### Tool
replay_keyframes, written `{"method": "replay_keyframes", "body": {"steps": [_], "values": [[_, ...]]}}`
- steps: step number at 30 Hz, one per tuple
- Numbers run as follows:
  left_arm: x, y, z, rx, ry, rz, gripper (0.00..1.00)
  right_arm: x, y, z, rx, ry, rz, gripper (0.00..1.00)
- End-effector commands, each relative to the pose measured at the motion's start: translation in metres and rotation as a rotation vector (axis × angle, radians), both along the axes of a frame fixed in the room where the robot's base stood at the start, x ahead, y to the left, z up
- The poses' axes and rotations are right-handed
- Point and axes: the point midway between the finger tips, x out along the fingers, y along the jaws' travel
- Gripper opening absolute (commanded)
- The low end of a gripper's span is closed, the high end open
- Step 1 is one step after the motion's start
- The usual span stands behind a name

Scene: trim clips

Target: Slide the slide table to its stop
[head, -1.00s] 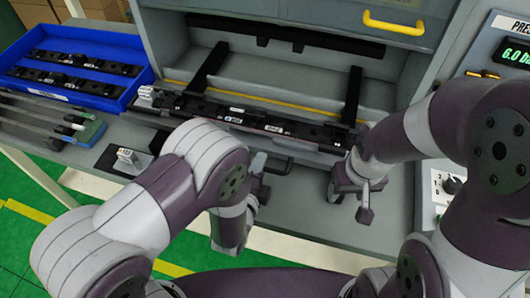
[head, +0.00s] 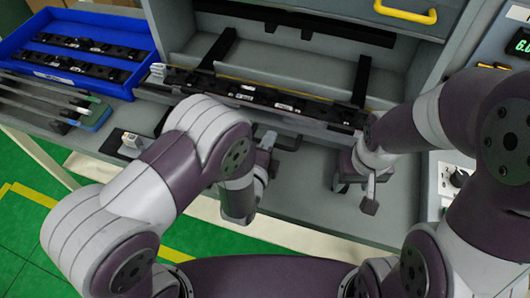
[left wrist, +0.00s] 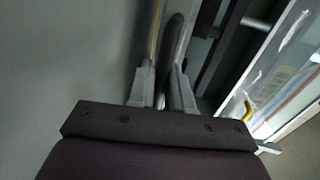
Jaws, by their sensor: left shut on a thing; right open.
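In the left wrist view, the two fingers (left wrist: 160,88) close around the dark curved bar of the handle. My right gripper (head: 366,186) is open and empty over the right part of the plate, close to the rail's right end.
A blue tray (head: 140,78) with black trim parts stands at the left. A small block (head: 130,146) lies on the bench near my left arm. The press has a yellow handle (head: 404,14) above and a control panel (head: 500,92) at the right.

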Motion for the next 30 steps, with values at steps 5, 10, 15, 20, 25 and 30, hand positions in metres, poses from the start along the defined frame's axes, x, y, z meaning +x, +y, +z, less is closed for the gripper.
{"method": "replay_keyframes", "body": {"steps": [5, 10, 15, 20, 25, 30], "values": [[0.044, -0.014, -0.003, -0.004, -0.005, 0.003, 0.0, 0.0, 0.0, -0.016, 0.0, 0.0, 0.0, 0.55], [0.089, -0.029, -0.004, -0.004, -0.007, 0.001, 0.0, 0.0, 0.0, -0.033, 0.0, 0.0, 0.0, 0.55], [0.132, -0.043, -0.005, -0.004, -0.005, 0.0, 0.0, 0.0, 0.0, -0.05, 0.0, 0.0, 0.0, 0.55], [0.166, -0.054, -0.004, -0.003, -0.005, 0.001, 0.0, 0.0, 0.0, -0.064, 0.0, 0.0, 0.0, 0.55], [0.192, -0.063, -0.002, -0.002, -0.005, 0.0, 0.0, 0.0, 0.0, -0.075, 0.0, 0.0, 0.0, 0.55], [0.209, -0.068, -0.001, -0.002, -0.004, 0.0, 0.0, 0.0, 0.0, -0.08, 0.0, 0.0, 0.0, 0.55]]}}
